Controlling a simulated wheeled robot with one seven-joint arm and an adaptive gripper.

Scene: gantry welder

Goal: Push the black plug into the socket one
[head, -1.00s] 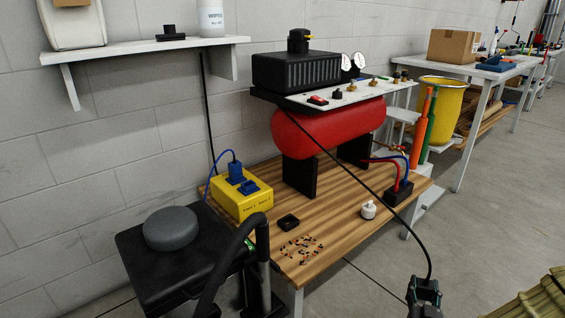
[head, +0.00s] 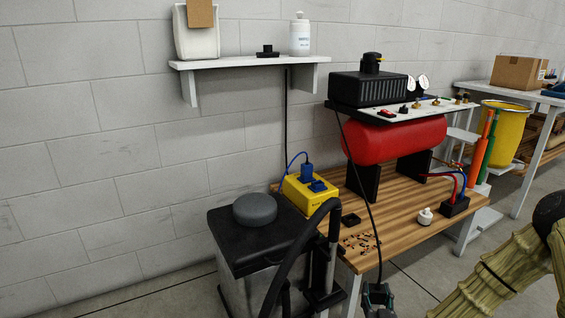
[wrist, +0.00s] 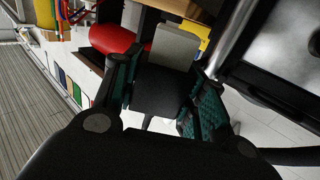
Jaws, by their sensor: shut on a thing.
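My gripper (head: 377,293) is low in front of the bench's near edge, at the bottom of the head view. In the wrist view its green-padded fingers (wrist: 160,93) are shut on a black body between them, the black plug (wrist: 160,88). In the head view a black cable (head: 371,205) runs from the compressor down to my gripper. The yellow socket box (head: 302,199) stands at the bench's back left, apart from the gripper. A blue plug (head: 307,172) with a blue cable stands on it, beside a blue part (head: 318,186). Its lettering is too small to read.
A black-lidded vacuum (head: 240,250) with a raised hose (head: 290,245) stands left of my gripper, before the socket box. The wooden bench (head: 395,235) carries a red compressor tank (head: 395,141), a small black block (head: 351,219), scattered small bits and a white item (head: 425,216).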

